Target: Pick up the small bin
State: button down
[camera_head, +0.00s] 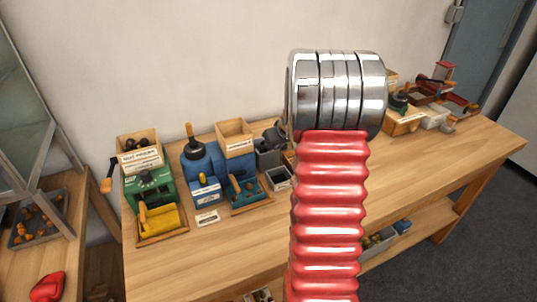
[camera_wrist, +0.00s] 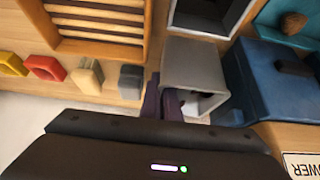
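A small grey open-topped bin (camera_head: 279,178) with a pale rim and dark inside sits on the bench in the head view. In the wrist view what looks like the same bin (camera_wrist: 238,22) is cut by the top edge. A plain grey box (camera_wrist: 192,63) lies between it and my gripper (camera_wrist: 165,101). The gripper's purple fingers are beside the lower left of this box; I cannot tell whether they touch it or how far apart they are. In the head view my dark gripper is partly hidden behind my red arm.
A blue machine (camera_wrist: 268,78) stands close on the right in the wrist view. A slatted wooden tray (camera_wrist: 95,48) and small coloured blocks (camera_wrist: 45,68) are on the left. A green machine (camera_head: 148,184) stands farther left in the head view. The bench's front strip (camera_head: 240,250) is clear.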

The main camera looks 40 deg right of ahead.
notch_tip(320, 180, up, 18)
dwell(0.6)
dwell(0.7)
jog(key=shift+s, duration=0.1)
